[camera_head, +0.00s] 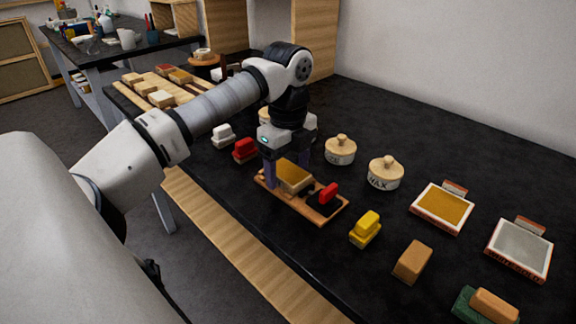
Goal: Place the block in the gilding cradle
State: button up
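The cradle (328,212) appears to be a low wooden tray with a red-knobbed clamp (327,195) at its right end, near the table's front edge. A tan block (292,184) with a gold-brown top sits in or just over its left part. My gripper (286,172) points straight down at the block, with its dark fingers apart and the block between or just in front of them. Whether the fingers press on the block, and whether the block rests fully on the tray, cannot be seen.
To the right are a yellow block (365,230), a brown block (412,263), a green-and-tan block (486,305), a gold-leaf booklet (442,208) and a silver one (519,250). White and red blocks (244,151) stand at left.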

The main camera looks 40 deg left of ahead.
aim_at(288, 171)
jog(key=shift+r, duration=0.1)
notch_tip(288, 171, up, 12)
jog(key=p, duration=0.8)
